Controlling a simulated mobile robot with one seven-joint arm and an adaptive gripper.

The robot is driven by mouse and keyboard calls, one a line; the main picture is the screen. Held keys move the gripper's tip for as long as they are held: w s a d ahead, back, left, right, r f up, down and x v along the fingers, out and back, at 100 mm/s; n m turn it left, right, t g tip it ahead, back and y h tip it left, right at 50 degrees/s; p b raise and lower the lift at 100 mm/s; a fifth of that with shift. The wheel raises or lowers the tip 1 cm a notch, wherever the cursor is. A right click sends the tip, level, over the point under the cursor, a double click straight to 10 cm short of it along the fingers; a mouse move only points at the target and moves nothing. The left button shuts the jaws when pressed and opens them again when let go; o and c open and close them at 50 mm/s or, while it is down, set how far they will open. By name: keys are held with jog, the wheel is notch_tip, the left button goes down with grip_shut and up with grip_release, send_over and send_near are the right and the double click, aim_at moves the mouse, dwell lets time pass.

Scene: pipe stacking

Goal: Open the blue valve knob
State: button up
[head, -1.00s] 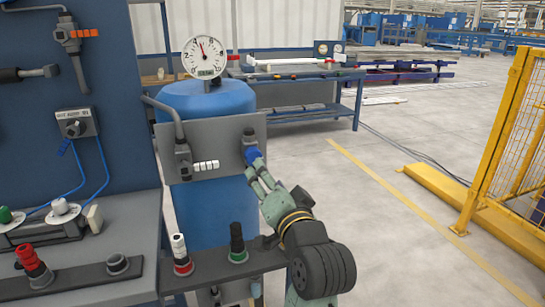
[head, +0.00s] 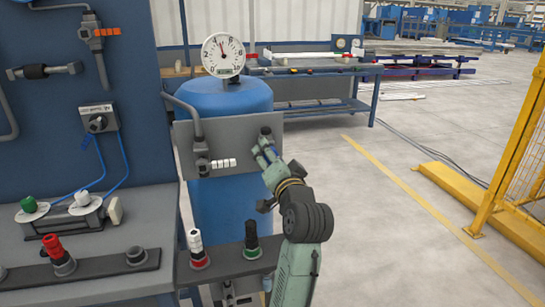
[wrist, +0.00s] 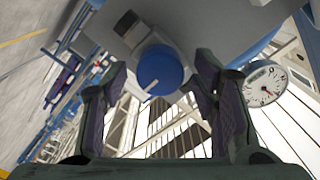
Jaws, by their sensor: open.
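The blue valve knob (wrist: 160,70) is a round cap at the top centre of the wrist view, on a grey valve body at the panel. It lies between the two fingers of my gripper (wrist: 161,75), which is open with a finger on either side. I cannot tell whether either finger touches it. In the head view my gripper (head: 264,152) reaches up to the valve at the right of the grey panel (head: 238,133), in front of the blue tank (head: 219,203). There the fingers hide most of the knob; the valve's dark top (head: 266,131) shows above them.
A pressure gauge (head: 223,55) stands on top of the tank. A bent pipe fitting (head: 199,150) is at the panel's left. A workbench (head: 60,285) with red, white and green knobs is at left.

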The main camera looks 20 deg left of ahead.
jog(key=shift+c, duration=0.4)
jog(key=c, duration=1.1)
jog(key=shift+s+a+n+b, duration=0.1)
jog(key=shift+n+b, duration=0.95)
jog(key=shift+n, duration=3.45)
jog(key=shift+s+a+n+b, duration=0.1)
jog(key=shift+n+b, duration=0.95)
jog(key=shift+n, duration=3.45)
